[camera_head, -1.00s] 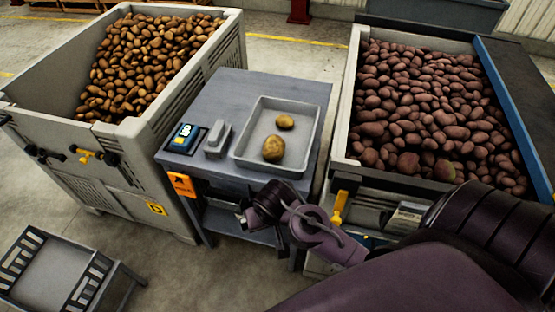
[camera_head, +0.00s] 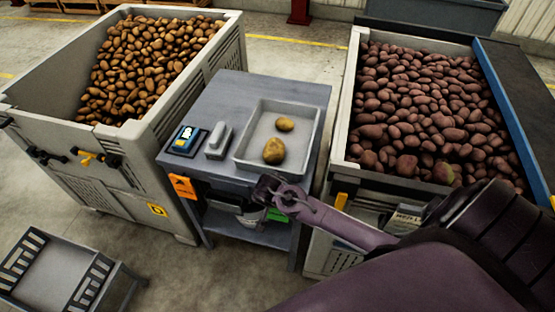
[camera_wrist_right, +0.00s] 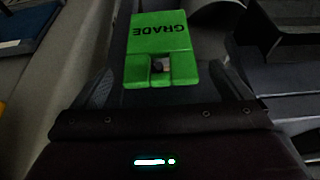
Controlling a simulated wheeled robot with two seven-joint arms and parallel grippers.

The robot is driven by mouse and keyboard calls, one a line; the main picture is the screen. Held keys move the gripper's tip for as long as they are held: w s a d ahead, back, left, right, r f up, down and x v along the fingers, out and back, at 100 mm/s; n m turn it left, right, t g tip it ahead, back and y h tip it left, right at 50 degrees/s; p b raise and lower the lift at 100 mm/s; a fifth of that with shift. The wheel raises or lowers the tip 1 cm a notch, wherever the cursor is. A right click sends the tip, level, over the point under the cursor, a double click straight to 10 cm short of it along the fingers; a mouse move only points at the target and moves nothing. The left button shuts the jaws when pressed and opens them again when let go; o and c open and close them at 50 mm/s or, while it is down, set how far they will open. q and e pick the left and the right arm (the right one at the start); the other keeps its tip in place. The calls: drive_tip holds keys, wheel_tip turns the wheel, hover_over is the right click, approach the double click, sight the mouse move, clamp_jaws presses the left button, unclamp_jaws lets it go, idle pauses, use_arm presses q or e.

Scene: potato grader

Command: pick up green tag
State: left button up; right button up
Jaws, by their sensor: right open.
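The green tag (camera_wrist_right: 159,40) is marked GRADE, which reads upside down in the right wrist view. Its end with a square hole lies between the two fingers of my right gripper (camera_wrist_right: 161,80), which is open. I cannot tell whether the fingers touch it. In the head view a small part of the green tag (camera_head: 277,215) shows at the front of the grey table, below my right wrist, which hides most of it. My left gripper is not in view.
The grey table (camera_head: 222,99) carries a tray (camera_head: 240,157) with two potatoes, a blue device (camera_head: 186,138) and a grey block (camera_head: 218,141). An orange tag (camera_head: 182,187) hangs at its front. Potato bins stand left (camera_head: 185,95) and right (camera_head: 350,95).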

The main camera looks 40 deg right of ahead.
drive_tip(key=shift+x, duration=1.05)
drive_tip(key=c, duration=1.1)
drive_tip(key=shift+o, duration=0.2)
drive_tip(key=shift+r, duration=0.1)
